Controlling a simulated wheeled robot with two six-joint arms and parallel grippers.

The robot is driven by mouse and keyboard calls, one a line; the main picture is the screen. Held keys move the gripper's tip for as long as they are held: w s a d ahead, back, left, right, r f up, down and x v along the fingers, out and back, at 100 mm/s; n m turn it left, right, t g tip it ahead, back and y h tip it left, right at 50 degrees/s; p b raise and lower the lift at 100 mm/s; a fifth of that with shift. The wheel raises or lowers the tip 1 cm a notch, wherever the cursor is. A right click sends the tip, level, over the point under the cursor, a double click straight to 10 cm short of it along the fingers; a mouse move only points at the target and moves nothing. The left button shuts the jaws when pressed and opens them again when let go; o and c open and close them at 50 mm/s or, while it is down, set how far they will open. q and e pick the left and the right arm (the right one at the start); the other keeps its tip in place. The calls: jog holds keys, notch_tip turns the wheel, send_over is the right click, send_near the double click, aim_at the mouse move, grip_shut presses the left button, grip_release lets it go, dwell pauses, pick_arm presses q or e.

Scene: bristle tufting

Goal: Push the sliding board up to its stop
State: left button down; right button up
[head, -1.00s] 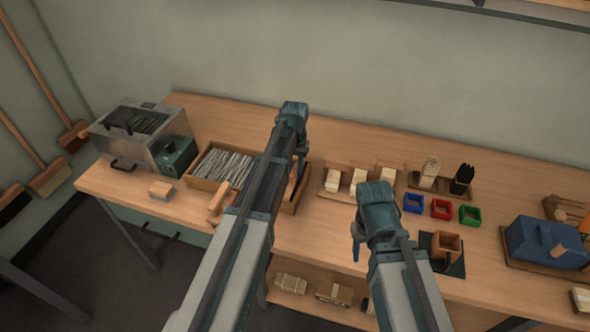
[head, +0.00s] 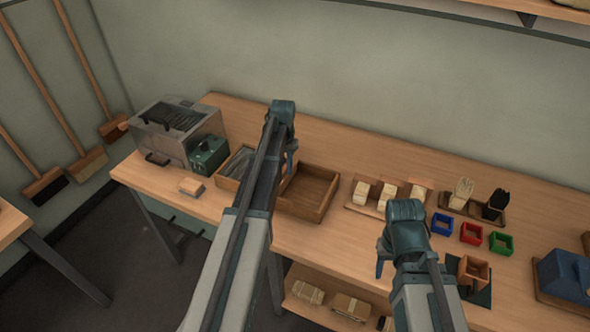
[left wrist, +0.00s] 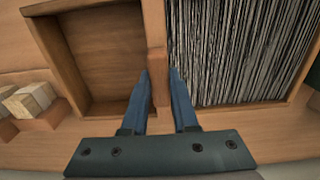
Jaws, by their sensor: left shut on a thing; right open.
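The sliding board (left wrist: 155,35) is a wooden bar standing across the wooden tray (left wrist: 95,7) in the left wrist view. It parts an empty compartment on the left from a dense pack of thin grey strips (left wrist: 235,50) on the right. The strips lie close against the board; I cannot tell if they touch it. My left gripper (left wrist: 160,80) is shut on the board, one finger on each side. In the head view my left gripper (head: 290,165) is over the tray (head: 322,214), and my arm hides the board. My right gripper (head: 383,262) is open and empty.
Pale blocks (head: 388,195) stand in a wooden holder right of the tray. Blue (head: 442,225), red (head: 471,234) and green (head: 501,244) bins stand further right. A green box (head: 208,154) and a grey machine (head: 170,130) are at the left.

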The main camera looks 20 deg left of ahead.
pick_arm(q)
jog(key=shift+a, duration=0.3)
jog(key=c, duration=0.7)
grip_release()
jog(key=shift+r, duration=0.15)
jog(key=shift+d+r+p, duration=0.1)
jog(key=shift+r+p, duration=0.45)
jog(key=shift+p, duration=0.15)
notch_tip(320, 180, up, 12)
jog(key=p, duration=1.2)
jog(key=shift+r, duration=0.2)
